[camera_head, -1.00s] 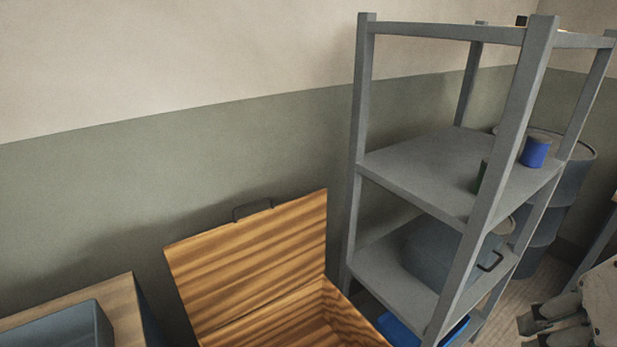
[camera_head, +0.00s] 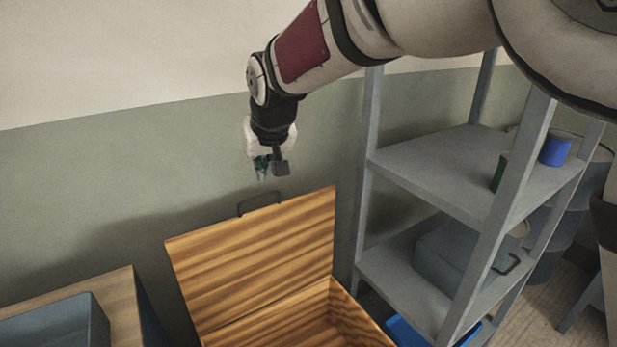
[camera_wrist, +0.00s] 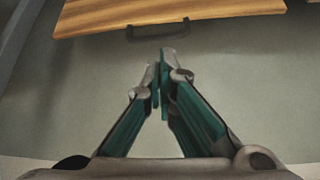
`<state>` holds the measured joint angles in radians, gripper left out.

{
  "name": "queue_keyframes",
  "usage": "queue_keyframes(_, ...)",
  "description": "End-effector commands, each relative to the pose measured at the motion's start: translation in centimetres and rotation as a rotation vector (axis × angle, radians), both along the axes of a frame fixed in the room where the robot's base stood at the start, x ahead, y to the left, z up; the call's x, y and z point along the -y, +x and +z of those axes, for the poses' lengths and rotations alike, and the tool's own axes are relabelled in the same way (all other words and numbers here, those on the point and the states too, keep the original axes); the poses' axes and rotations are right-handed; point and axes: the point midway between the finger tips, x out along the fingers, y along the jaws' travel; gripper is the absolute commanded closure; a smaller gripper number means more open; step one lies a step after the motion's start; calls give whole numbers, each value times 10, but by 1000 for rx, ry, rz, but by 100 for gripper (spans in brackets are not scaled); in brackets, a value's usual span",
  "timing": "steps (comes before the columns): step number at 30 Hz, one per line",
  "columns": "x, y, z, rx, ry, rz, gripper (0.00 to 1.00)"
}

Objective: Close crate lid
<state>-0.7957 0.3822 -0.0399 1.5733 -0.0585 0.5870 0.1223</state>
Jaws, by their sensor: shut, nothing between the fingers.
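The wooden crate (camera_head: 347,322) stands open with its striped lid (camera_head: 255,262) raised towards the wall. A dark handle (camera_head: 259,203) sits on the lid's top edge. In the wrist view the lid (camera_wrist: 170,12) is at the top, with its handle (camera_wrist: 157,31) just beyond my fingertips. My gripper (camera_head: 268,172) is above the lid's top edge, pointing down, apart from the handle. The wrist view shows my gripper (camera_wrist: 161,82) with its fingertips together and nothing between them. The crate's lower part is cut off by the picture's bottom edge.
A grey shelf rack (camera_head: 440,170) stands right of the crate, holding a blue can (camera_head: 555,151) and a grey box (camera_head: 448,258). A table (camera_head: 122,300) with a grey bin (camera_head: 60,325) is at lower left. The wall (camera_head: 80,180) is close behind the lid.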

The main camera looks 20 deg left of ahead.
Motion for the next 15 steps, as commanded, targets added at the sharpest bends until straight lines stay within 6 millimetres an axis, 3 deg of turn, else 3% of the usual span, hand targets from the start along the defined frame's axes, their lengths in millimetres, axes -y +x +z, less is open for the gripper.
queue_keyframes(1, -33, -3, -18, 4, 2, 38, 100)
queue_keyframes(3, -71, -8, -34, 15, 12, 78, 100)
queue_keyframes(6, -111, -17, -52, 28, 23, 124, 100)
queue_keyframes(9, -135, -25, -64, 34, 31, 151, 100)
queue_keyframes(15, -151, -26, -75, 38, 36, 164, 100)
